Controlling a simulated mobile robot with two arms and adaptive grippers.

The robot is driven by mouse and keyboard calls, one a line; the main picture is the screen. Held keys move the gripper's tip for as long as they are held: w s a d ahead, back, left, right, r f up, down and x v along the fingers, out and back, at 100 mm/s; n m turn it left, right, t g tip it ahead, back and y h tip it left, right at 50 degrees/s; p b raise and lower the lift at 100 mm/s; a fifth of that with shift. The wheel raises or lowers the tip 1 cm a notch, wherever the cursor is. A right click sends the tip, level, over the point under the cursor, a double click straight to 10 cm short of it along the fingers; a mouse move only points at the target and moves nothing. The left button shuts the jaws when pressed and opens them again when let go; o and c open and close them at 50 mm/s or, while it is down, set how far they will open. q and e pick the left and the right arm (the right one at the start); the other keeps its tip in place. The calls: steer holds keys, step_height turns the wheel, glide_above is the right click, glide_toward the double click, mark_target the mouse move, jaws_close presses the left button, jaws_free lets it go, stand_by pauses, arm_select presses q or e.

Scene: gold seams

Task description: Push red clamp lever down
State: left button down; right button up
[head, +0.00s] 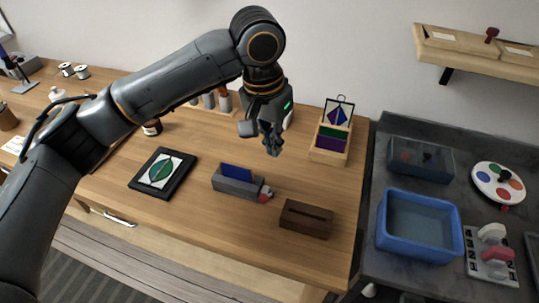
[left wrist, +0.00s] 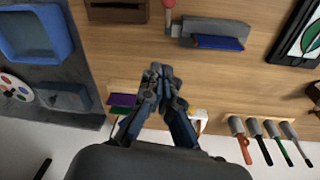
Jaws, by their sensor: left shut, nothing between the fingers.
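A grey clamp (head: 237,188) with a blue piece (head: 236,173) in it stands on the wooden table. Its red lever (head: 266,195) is at the clamp's right end; I cannot tell its angle. In the left wrist view the clamp (left wrist: 212,41) is at the top, with the red lever (left wrist: 169,4) partly cut by the frame edge. My left gripper (head: 273,150) points down, shut and empty, above the table behind the clamp and apart from the lever. Its closed fingers (left wrist: 160,72) show in the left wrist view. My right gripper is not in view.
A dark slotted wooden block (head: 306,219) lies right of the clamp and a black-framed picture (head: 163,173) left of it. A wooden stand (head: 328,155) with coloured panes is behind, near my gripper. A blue basin (head: 420,226) sits on the grey counter.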

arm_select(q)
steer(key=f, duration=0.6)
steer(key=d+f, duration=0.1)
steer(key=f, duration=0.2)
steer(key=shift+s, duration=0.3)
steer(key=shift+s+a+r+p, duration=0.15)
steer(key=shift+s+a+p, duration=0.2)
steer(key=shift+s, duration=0.3)
steer(key=shift+s+a+r+p, duration=0.2)
steer(key=shift+s+a, duration=0.2)
steer(key=shift+s, duration=0.2)
steer(key=shift+s+a, duration=0.2)
steer(key=shift+s, duration=0.05)
steer(key=shift+s+a, duration=0.1)
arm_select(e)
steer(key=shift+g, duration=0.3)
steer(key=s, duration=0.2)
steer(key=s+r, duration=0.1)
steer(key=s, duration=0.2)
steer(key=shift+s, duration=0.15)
